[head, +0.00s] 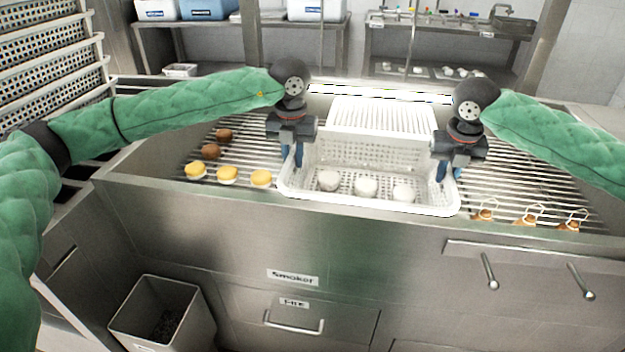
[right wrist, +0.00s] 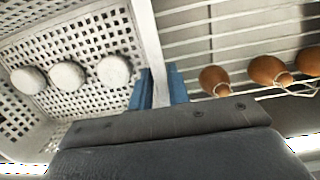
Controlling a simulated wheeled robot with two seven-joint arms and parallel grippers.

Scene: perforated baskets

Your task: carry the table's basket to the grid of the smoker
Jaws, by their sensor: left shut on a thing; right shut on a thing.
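The white perforated basket (head: 368,208) is at the smoker, over the middle of its grid (head: 545,190). Several round white pieces lie in a row inside it. My left gripper (head: 297,160) is shut on the basket's left rim. My right gripper (head: 448,172) is shut on its right rim. In the right wrist view the blue fingers (right wrist: 163,88) are on either side of the basket's rim (right wrist: 148,45). Whether the basket's bottom touches the bars cannot be told.
Yellow-topped pieces (head: 227,174) and brown ones (head: 211,151) lie on the grid left of the basket. Brown tied pieces (head: 527,219) lie on the grid at the right. A white slatted rack (head: 383,117) is behind the basket. A bin (head: 163,312) stands in front, lower left.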

